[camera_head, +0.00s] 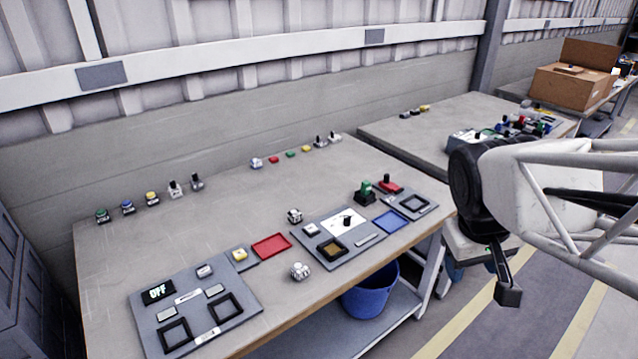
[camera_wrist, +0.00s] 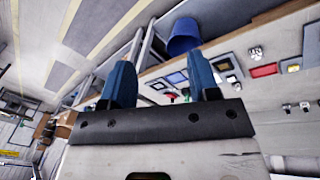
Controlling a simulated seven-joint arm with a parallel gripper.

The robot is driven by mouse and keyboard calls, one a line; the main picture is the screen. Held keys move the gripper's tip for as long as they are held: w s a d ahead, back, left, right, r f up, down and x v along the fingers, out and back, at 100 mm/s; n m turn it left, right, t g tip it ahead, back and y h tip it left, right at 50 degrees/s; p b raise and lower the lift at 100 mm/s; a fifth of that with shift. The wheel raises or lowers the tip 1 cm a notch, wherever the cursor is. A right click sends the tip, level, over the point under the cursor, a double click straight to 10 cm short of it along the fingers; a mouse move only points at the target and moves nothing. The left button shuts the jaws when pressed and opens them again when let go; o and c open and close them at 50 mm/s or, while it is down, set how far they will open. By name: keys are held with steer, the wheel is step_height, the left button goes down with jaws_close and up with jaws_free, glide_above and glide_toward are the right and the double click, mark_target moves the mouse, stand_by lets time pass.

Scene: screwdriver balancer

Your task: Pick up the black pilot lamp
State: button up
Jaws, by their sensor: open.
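I cannot tell for certain which part is the black pilot lamp. A small black part (camera_head: 348,221) stands on a white square of a grey panel on the near workbench. Other small parts with black tops, such as one (camera_head: 197,182) at the bench's back left and one (camera_head: 333,138) at its back right, also show. My gripper (camera_head: 503,280) hangs off the bench's right side, over the floor, well away from these parts. In the wrist view my gripper (camera_wrist: 160,65) has its two blue fingers spread, with nothing between them.
The workbench (camera_head: 180,235) carries grey panels (camera_head: 160,335), a red tray (camera_head: 271,245), a blue tray (camera_head: 390,222) and several small coloured parts. A blue bucket (camera_head: 370,295) is below its front edge. A second bench (camera_head: 420,135) stands behind on the right. The middle of the near bench is mostly clear.

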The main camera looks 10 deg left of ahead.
steer(key=w+a+f+n+h, duration=0.25)
steer(key=w+a+n, duration=0.2)
steer(key=w, duration=0.55)
steer(key=w+a+f+n+t+h, duration=0.1)
steer(key=w+a+f+n+h, duration=0.2)
steer(key=w+a, duration=0.45)
steer(key=w+a+f+n+h, duration=0.1)
steer(key=w+a+f+n, duration=0.3)
steer(key=w, duration=0.8)
steer(key=n+t+h, duration=0.2)
steer(key=n+t, duration=0.5)
steer(key=n, duration=0.6)
glide_toward(298, 211)
steer(key=x, duration=0.2)
steer(key=shift+w+d+y, duration=0.1)
steer(key=shift+d+y, duration=0.15)
steer(key=shift+d, duration=0.15)
steer(key=shift+x, duration=1.3)
steer(key=shift+x, duration=2.65)
